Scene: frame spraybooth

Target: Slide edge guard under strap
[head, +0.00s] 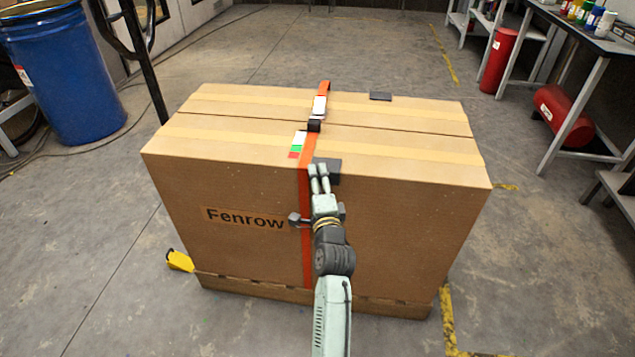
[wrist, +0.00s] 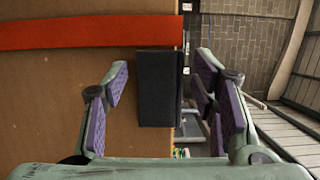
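A large cardboard box (head: 240,178) stands with an orange strap (head: 306,215) running over its top and down its front. The strap also crosses the top of the wrist view (wrist: 80,32). A dark edge guard (head: 333,168) sits on the box's front top edge, just right of the strap. In the wrist view the guard (wrist: 155,90) lies right beside the strap's edge, not visibly under it. My gripper (head: 318,168) is at the guard. In the wrist view its open fingers (wrist: 162,80) stand on either side of the guard, with small gaps visible.
Another dark flat piece (head: 380,96) lies at the box top's back edge, right of the strap. A black buckle (head: 314,126) sits on the strap. A blue drum (head: 65,75) stands left, a yellow object (head: 180,261) lies by the box, and a workbench (head: 590,38) stands right.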

